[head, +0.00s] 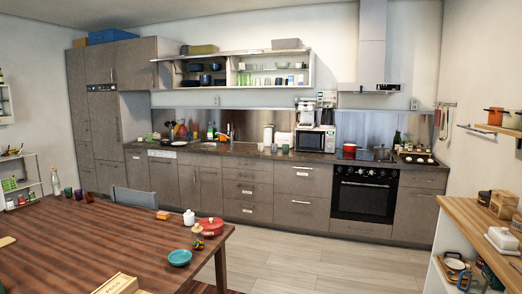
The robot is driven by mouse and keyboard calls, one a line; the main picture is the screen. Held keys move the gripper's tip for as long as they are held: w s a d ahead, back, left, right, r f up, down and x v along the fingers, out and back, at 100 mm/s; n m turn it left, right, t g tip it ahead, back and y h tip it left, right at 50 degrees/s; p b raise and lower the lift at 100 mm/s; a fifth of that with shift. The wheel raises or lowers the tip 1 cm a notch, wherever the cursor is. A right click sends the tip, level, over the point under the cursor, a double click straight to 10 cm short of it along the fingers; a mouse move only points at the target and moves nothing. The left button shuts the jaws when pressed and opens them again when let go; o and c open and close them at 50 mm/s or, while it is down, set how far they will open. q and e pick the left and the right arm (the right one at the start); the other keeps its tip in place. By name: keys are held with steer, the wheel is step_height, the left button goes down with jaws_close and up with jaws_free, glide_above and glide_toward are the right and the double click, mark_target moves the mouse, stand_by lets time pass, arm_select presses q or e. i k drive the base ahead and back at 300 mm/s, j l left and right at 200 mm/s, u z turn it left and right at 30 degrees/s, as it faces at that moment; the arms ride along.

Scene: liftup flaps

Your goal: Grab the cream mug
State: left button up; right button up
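I cannot single out a cream mug with certainty. Small pale cups (285,149) stand on the far kitchen counter, left of the microwave, too small to make out. A pale round vessel (455,265) sits on the lower shelf of the wooden unit at the right; I cannot tell if it is a mug. The wall cabinet (230,75) above the counter is open in front, with dark cups or bowls (205,79) at its left and glasses (290,79) at its right. Neither of my grippers is in view.
A wooden table (100,235) fills the lower left, with a red pot (210,226) and a teal bowl (180,257). A grey chair (133,198) stands behind it. The wooden-topped unit (480,220) bounds the right. The floor (320,265) between is clear.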

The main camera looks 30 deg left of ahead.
mark_target(260, 145)
steer(key=i+j+u, duration=0.25)
steer(key=i, duration=0.3)
steer(key=i+u, duration=0.3)
steer(key=i, duration=5.2)
steer(key=j+u, duration=0.05)
steer(key=j, duration=0.2)
